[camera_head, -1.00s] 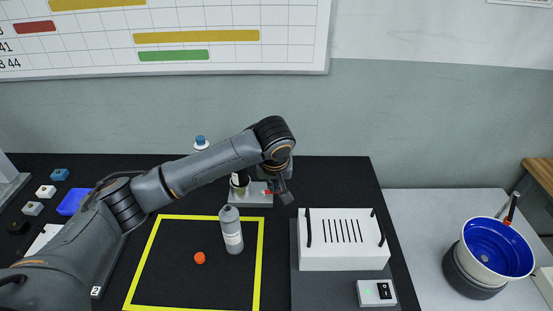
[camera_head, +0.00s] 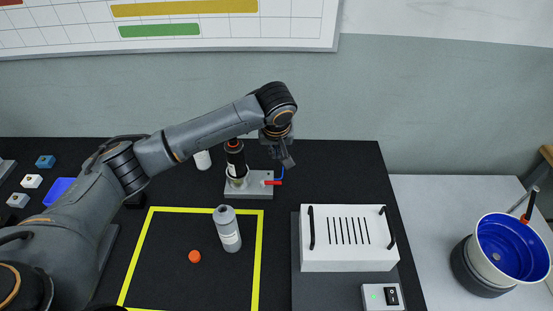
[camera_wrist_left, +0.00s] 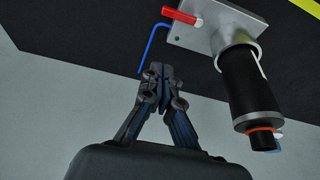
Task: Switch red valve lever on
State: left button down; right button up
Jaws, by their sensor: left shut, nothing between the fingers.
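The red valve lever (camera_head: 272,183) sits at the right end of a grey metal base plate (camera_head: 248,191) on the black table. In the left wrist view the lever (camera_wrist_left: 181,15) points out sideways from the plate, near the top. A thin blue bent tube (camera_head: 281,173) rises beside it; it also shows in the wrist view (camera_wrist_left: 151,48). My left gripper (camera_head: 288,163) is shut and empty, above and slightly behind the lever. In the wrist view its fingertips (camera_wrist_left: 160,72) are together, close to the tube and apart from the lever. My right gripper is not in view.
A black cylindrical tool (camera_head: 235,158) stands upright on the plate's left. A white box (camera_head: 348,238) stands right. A blue-lined pot (camera_head: 511,247) is far right.

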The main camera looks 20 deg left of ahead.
aim_at(271, 184)
pick_arm(q)
jog(key=x, duration=0.8)
jog(key=shift+f, duration=0.1)
jog(key=shift+s+p, duration=0.25)
jog(key=shift+p, duration=0.1)
jog(key=shift+s+d+f+p, duration=0.1)
jog(key=shift+s+d+p, duration=0.15)
jog(key=shift+s, duration=0.55)
jog(key=shift+s+d+f+p, duration=0.15)
jog(key=shift+s+d, duration=0.1)
jog(key=shift+s, duration=0.55)
jog(key=shift+r, duration=0.1)
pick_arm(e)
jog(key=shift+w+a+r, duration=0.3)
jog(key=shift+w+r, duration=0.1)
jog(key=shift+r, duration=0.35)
